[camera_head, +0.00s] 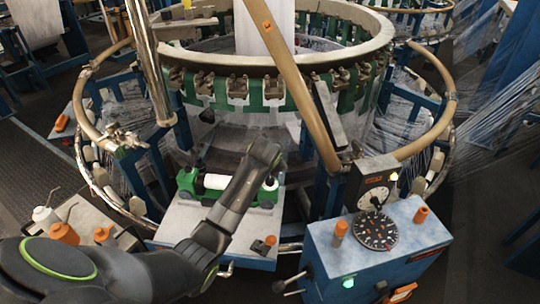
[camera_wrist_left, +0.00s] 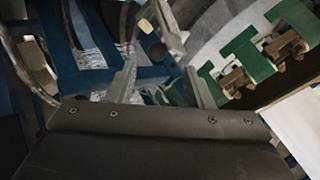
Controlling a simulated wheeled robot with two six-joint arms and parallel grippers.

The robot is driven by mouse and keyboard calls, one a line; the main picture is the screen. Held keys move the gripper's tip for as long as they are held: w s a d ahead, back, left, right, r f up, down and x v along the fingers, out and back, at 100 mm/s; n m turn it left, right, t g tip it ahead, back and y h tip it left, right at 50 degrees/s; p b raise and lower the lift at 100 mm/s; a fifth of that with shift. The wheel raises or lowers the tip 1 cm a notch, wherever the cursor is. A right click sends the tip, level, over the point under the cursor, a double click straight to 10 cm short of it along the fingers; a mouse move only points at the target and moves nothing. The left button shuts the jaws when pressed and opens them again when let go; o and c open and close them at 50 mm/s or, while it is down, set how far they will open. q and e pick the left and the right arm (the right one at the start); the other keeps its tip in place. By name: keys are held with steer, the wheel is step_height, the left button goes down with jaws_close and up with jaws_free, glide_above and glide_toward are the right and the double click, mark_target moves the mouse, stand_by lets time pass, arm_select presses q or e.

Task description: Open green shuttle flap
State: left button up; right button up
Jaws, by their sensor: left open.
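The green shuttle (camera_head: 187,182) lies on a pale tray (camera_head: 185,225) in front of the loom, with a white roll (camera_head: 217,182) in it. My left arm crosses over it from the lower left and covers part of its middle and right. Its flap cannot be made out. My left gripper (camera_wrist_left: 162,85) is open and empty in the left wrist view, its two fingers apart. In the head view its fingers are hidden behind my wrist. The shuttle is not clearly seen in the left wrist view. My right gripper is in neither view.
The loom ring (camera_head: 285,62), with green plates and brown brackets, rises behind the tray. A brown pole (camera_head: 295,85) slants down at the right. A blue control box (camera_head: 400,235) stands right of the tray. Oil bottles (camera_head: 63,233) stand at the left.

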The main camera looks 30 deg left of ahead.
arm_select(q)
steer(key=v, duration=0.8)
steer(key=shift+s+r+b, duration=0.2)
steer(key=shift+s+b, duration=0.15)
steer(key=shift+b, duration=0.05)
steer(key=shift+d, duration=0.15)
